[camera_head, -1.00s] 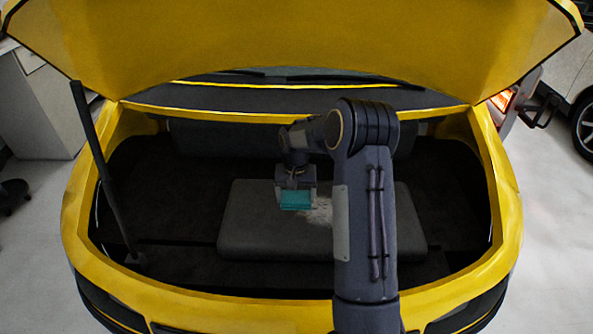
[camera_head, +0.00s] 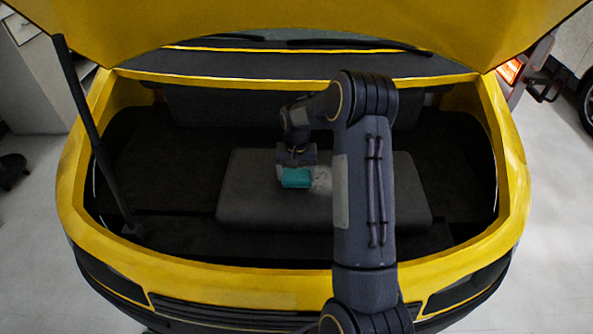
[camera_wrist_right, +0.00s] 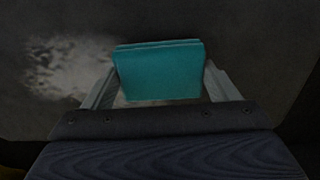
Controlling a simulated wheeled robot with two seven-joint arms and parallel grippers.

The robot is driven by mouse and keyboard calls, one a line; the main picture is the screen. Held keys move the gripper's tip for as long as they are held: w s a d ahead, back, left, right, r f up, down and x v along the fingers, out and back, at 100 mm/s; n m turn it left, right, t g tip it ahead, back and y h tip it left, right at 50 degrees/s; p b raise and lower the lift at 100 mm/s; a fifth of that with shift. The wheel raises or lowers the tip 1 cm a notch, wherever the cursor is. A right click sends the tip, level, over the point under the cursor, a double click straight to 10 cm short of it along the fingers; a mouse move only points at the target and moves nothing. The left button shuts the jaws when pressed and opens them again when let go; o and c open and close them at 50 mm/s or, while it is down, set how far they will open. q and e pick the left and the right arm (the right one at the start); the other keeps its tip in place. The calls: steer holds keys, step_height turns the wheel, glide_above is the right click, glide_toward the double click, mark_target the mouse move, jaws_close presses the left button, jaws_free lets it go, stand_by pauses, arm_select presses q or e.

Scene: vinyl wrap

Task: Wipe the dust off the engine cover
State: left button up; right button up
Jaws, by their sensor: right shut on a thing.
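The dark grey engine cover (camera_head: 250,205) lies in the middle of the open engine bay. A pale dust patch (camera_head: 322,180) shows on it just right of my right gripper, partly hidden by my right arm. In the wrist view the dust (camera_wrist_right: 68,68) lies to the left of the gripper. My right gripper (camera_head: 296,168) is shut on a teal cloth or pad (camera_head: 295,179), which also shows between the fingers in the wrist view (camera_wrist_right: 160,72). The pad is over the cover; whether it touches cannot be told. My left gripper is not in view.
The raised yellow hood (camera_head: 300,20) hangs over the bay. A dark prop rod (camera_head: 95,135) stands at the left. The yellow front rim (camera_head: 250,280) of the car borders the bay. Dark panels surround the cover.

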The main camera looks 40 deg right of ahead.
mark_target(309, 175)
steer(key=shift+f+b, duration=0.75)
steer(key=shift+f, duration=0.3)
stand_by(0.5)
steer(key=shift+s+d+r, duration=0.1)
steer(key=shift+s+d+r, duration=0.1)
steer(key=shift+s+d, duration=1)
steer(key=shift+d, duration=0.2)
steer(key=shift+s+d+f+b, duration=0.2)
steer(key=shift+s+d+b, duration=0.3)
steer(key=shift+s+d, duration=0.7)
steer(key=shift+s+d+r+b, duration=0.1)
steer(key=shift+s+d+b, duration=0.05)
steer(key=shift+s+d, duration=0.7)
steer(key=shift+s+d+f+b, duration=0.1)
steer(key=shift+s+d, duration=0.55)
steer(key=shift+d, duration=0.45)
steer(key=shift+s+d+r+b, duration=0.1)
steer(key=shift+s+d+b, duration=0.05)
steer(key=shift+s+d, duration=0.7)
steer(key=shift+s+d+b, duration=0.3)
steer(key=shift+s+d, duration=0.75)
steer(key=shift+d, duration=0.3)
steer(key=shift+s+d, duration=1.15)
steer(key=shift+d, duration=0.3)
steer(key=shift+w+d, duration=0.8)
steer(key=shift+w, duration=0.3)
